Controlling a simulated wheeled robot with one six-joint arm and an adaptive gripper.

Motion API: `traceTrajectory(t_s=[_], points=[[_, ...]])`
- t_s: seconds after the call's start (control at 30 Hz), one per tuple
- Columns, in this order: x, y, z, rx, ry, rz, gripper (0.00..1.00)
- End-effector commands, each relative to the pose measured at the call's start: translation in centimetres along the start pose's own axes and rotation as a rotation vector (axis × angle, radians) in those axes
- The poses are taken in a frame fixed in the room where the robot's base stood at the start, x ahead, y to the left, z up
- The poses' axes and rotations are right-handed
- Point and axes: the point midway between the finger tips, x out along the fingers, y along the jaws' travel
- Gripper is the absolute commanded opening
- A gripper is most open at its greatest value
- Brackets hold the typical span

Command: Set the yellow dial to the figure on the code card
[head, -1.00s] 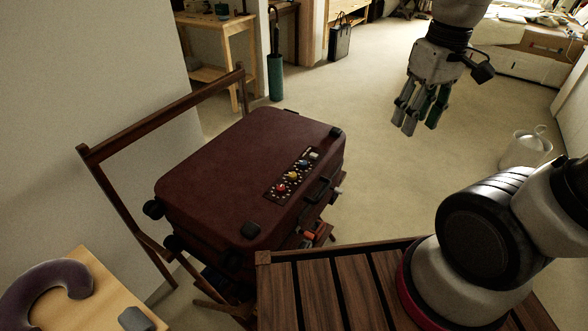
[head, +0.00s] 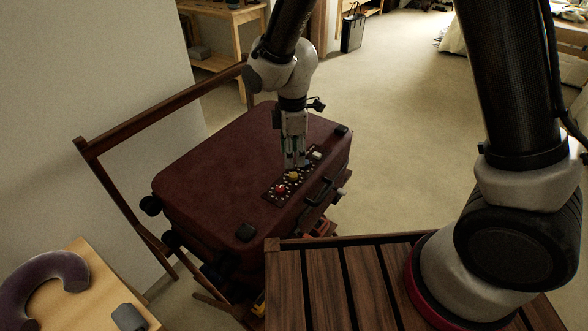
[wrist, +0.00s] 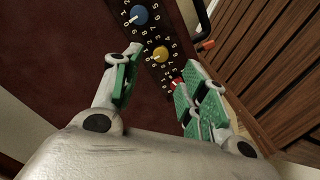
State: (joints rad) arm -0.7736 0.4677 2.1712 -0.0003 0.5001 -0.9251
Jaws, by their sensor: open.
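The yellow dial (head: 293,176) is the middle one of a row of dials on a dark panel on top of the maroon suitcase (head: 215,160). In the wrist view, the yellow dial (wrist: 161,54) lies between and beyond my fingertips, with figures around it too small to read surely. My gripper (head: 294,164) is open above the panel, its fingers pointing down. It also shows in the wrist view (wrist: 160,66), with green pads apart. I cannot tell whether a finger touches the dial. I cannot make out a code card in these frames.
The red dial (head: 280,188) and the blue dial (wrist: 140,14) sit close on either side of the yellow one. A black handle (head: 320,191) stands at the suitcase's front edge. A slatted wooden surface (head: 325,290) lies nearer. Open floor is beyond the suitcase.

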Motion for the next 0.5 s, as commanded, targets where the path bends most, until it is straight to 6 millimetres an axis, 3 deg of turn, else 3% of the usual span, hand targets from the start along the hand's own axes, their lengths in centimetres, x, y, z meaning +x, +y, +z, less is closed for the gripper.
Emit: traceTrajectory(t_s=[0.3, 0.5], points=[[5.3, -0.1, 0.2, 0.004, -0.004, -0.004, 0.43], [6.7, -0.1, 0.1, 0.005, -0.002, -0.001, 0.43]])
